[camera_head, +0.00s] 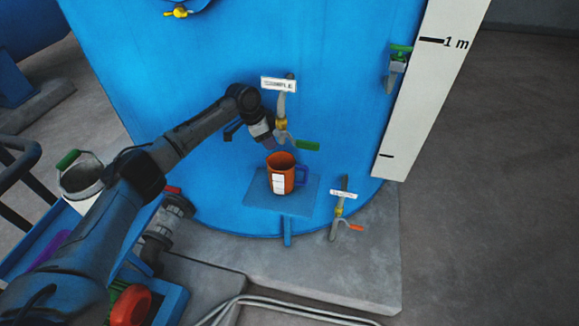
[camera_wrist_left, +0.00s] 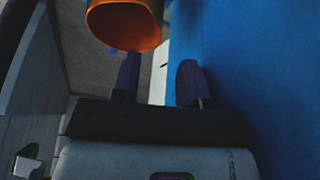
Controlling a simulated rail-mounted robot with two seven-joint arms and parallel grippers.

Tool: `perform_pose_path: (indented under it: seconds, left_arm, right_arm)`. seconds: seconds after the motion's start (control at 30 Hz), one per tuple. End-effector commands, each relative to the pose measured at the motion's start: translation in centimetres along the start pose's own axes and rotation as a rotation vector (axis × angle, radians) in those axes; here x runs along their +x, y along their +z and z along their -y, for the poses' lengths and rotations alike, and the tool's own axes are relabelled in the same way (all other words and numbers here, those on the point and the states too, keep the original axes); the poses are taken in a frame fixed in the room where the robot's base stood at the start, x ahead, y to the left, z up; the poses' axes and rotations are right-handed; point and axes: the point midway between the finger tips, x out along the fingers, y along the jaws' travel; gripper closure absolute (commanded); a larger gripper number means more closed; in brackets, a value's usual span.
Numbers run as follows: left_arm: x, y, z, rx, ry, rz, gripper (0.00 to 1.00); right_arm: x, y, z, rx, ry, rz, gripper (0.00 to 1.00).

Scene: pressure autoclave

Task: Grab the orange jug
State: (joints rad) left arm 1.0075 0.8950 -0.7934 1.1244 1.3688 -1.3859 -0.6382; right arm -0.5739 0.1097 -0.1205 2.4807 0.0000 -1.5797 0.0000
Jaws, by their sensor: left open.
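The orange jug (camera_head: 289,182) stands upright on a small blue shelf (camera_head: 257,197) fixed to the blue tank. It has a white label on its front and a purple handle on its right side. My left gripper (camera_head: 268,143) is just above and behind the jug's left side, close to the tank wall. In the left wrist view the gripper (camera_wrist_left: 158,80) has its two fingers apart with nothing between them. The jug (camera_wrist_left: 124,28) shows there at the top, beyond the left finger, partly cut off by the frame. My right gripper is not in view.
A sample valve (camera_head: 282,124) with a green lever (camera_head: 307,146) sticks out just above the jug. A lower valve with an orange lever (camera_head: 351,226) is right of the shelf. A metal bucket (camera_head: 82,180) stands on a blue cart at left.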

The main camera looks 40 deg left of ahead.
Motion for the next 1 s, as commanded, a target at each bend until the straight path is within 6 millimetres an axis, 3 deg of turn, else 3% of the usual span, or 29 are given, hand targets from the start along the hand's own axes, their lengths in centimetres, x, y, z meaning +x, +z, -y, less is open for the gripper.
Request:
perform_pose_path:
  seconds: [0.47, 0.73, 1.0]
  left_arm:
    - [3.6, 0.0, -0.1, 0.002, 0.000, 0.000, 0.60]
    - [7.0, -0.1, -0.3, 0.000, 0.000, 0.000, 0.60]
    - [7.4, -0.2, -0.2, 0.001, 0.000, 0.000, 0.60]
  right_arm:
    - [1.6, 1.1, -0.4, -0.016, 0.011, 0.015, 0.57]
    - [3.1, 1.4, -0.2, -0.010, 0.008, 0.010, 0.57]
    - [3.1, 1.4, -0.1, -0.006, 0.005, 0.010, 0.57]
